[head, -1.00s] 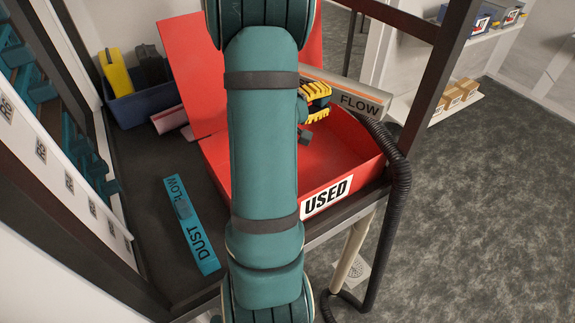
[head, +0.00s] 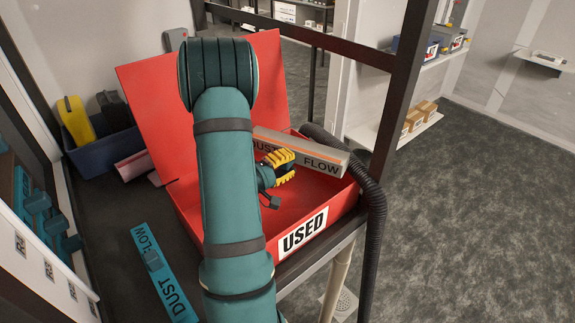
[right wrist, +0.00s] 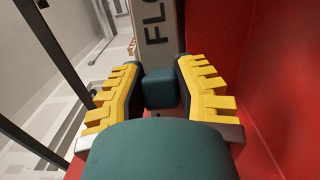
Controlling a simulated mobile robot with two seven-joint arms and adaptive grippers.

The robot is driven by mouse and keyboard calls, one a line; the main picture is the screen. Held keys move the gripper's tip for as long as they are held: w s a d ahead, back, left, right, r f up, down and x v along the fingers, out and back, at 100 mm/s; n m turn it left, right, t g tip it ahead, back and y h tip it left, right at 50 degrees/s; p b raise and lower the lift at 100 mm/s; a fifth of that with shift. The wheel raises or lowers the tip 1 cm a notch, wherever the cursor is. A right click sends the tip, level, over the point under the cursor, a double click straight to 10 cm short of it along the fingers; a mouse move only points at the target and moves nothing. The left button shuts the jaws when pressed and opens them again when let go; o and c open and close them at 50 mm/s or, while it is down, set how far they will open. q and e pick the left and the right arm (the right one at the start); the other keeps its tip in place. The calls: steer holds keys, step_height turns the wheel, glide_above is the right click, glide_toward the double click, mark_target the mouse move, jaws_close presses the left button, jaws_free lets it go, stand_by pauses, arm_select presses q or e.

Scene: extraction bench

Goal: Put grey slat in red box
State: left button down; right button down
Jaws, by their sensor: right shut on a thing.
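The grey slat (head: 310,153), with an orange stripe and DUST FLOW lettering, lies across the back right part of the open red box (head: 215,222). Its right end reaches the box's right rim; I cannot tell whether it touches it. My right gripper (head: 279,166), with yellow fingers, is over the box interior on the near side of the slat. In the right wrist view its fingers (right wrist: 161,92) are closed on a teal block (right wrist: 160,90) at the face of the grey slat (right wrist: 155,35), seemingly its handle. My left gripper is out of view.
A teal slat (head: 154,262) lies on the dark bench left of the box. A blue bin (head: 103,148) with yellow and black items stands behind it. The red lid (head: 150,100) stands open. A black hose (head: 372,220) and dark post (head: 405,85) are at the right.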

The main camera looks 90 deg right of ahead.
steer(key=shift+f, duration=0.15)
steer(key=shift+f, duration=0.5)
steer(key=c, duration=0.8)
jaws_free()
steer(key=shift+r, duration=0.1)
steer(key=shift+r, duration=0.2)
steer(key=v, duration=1.2)
steer(key=shift+r, duration=0.25)
